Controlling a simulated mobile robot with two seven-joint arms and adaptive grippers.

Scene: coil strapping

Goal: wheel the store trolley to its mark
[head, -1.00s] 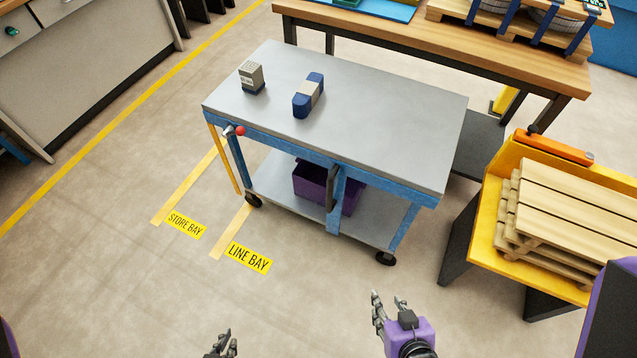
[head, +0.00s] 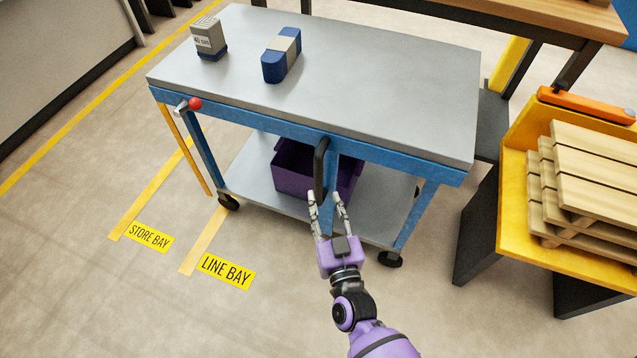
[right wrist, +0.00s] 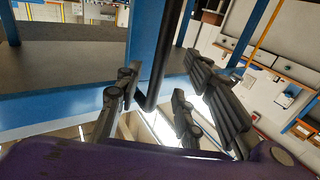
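The store trolley (head: 390,85) has a grey top, a blue frame, a lower shelf and dark castors. Its upright black handle (head: 320,165) is on the near side and also shows in the right wrist view (right wrist: 157,60). My right gripper (head: 326,194) is open at the handle's lower end. In the right wrist view the handle's bent lower end shows between the spread fingers (right wrist: 158,95), with no clear contact. Yellow floor labels read STORE BAY (head: 150,237) and LINE BAY (head: 228,270), left of the trolley. My left gripper is out of view.
A grey box (head: 208,40) and a blue block with a pale band (head: 281,55) stand on the trolley's top. A purple bin (head: 295,172) sits on its lower shelf. A yellow stand with wooden pallets (head: 590,190) is close on the right. A workbench (head: 500,14) is behind. Floor at left is open.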

